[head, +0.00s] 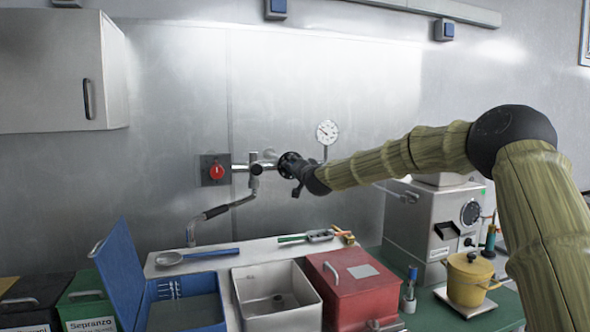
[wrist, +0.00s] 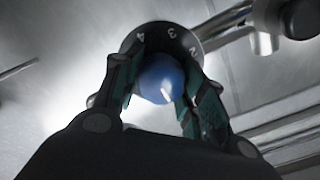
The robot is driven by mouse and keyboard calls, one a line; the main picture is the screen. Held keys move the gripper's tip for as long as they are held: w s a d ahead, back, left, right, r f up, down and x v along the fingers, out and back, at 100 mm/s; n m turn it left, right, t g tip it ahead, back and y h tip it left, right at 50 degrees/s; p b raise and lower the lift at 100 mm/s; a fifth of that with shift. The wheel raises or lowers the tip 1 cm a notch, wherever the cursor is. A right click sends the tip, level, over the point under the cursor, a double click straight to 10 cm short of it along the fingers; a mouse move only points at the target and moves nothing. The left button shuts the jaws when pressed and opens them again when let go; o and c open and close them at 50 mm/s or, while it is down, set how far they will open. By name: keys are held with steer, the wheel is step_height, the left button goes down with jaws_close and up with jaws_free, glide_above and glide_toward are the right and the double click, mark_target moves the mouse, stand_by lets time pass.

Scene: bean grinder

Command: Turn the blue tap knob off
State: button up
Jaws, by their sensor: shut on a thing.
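The blue tap knob (wrist: 160,78) is in the middle of the wrist view, with a white pointer mark on its face and a dark numbered dial (wrist: 178,36) behind it. The numbers 4, 3 and 2 show on the dial's upper part, and the pointer mark faces down and slightly right. My gripper (wrist: 163,85) has one finger on each side of the knob and is shut on it. In the head view, my gripper (head: 296,170) is at the wall tap (head: 256,166), and it hides the blue knob there.
A red knob (head: 216,171) on a square plate is left of the tap. A spout (head: 216,211) hangs below. A gauge (head: 327,131) stands behind my wrist. Below are an open blue bin (head: 120,275), a metal sink (head: 275,312) and a red box (head: 352,285); a grinder (head: 428,225) is at right.

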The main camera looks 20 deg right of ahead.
steer(key=shift+f, duration=0.15)
steer(key=o, duration=1)
steer(key=shift+d, duration=0.1)
steer(key=shift+o, duration=0.2)
steer(key=s, duration=1.2)
steer(key=shift+d, duration=0.2)
